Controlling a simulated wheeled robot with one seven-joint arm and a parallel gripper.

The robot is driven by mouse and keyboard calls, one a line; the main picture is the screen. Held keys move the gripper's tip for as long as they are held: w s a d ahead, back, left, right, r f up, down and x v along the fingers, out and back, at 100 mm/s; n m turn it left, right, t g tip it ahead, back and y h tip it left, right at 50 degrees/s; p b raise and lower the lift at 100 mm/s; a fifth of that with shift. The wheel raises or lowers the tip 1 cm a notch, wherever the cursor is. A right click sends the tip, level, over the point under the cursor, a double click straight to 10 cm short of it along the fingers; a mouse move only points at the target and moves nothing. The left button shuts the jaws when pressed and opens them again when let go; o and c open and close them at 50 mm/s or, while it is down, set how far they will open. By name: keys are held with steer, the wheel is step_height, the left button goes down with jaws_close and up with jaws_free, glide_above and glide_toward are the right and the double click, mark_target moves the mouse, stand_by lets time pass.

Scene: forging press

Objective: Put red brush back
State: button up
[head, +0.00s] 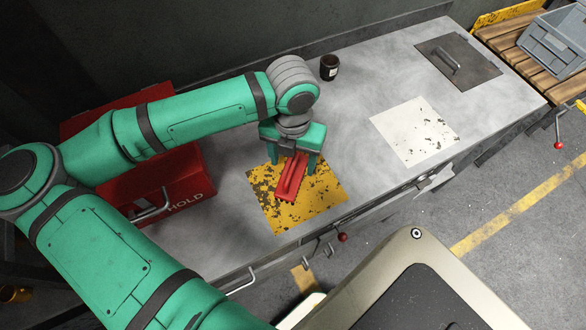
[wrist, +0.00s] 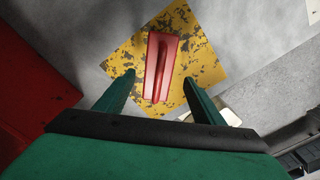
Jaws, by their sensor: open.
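The red brush (head: 291,178) lies on the worn yellow square (head: 327,190) painted on the grey bench top. It also shows in the wrist view (wrist: 160,66), with its long handle on top, lying between and beyond my fingertips. My gripper (head: 296,164) is over the far end of the brush, its fingers pointing down, one on each side. In the wrist view my gripper (wrist: 158,77) is open, with clear gaps between the fingers and the brush. I cannot tell the exact height of the fingertips above the bench.
A red box (head: 180,185) marked HOLD stands left of the yellow square. A worn white square (head: 414,131) lies to the right, with a dark plate with a handle (head: 457,64) beyond it. A dark cup (head: 330,67) stands at the back. A grey crate (head: 555,42) sits on slats at far right.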

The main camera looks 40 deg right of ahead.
mark_target(292, 167)
steer(key=shift+r, duration=2.35)
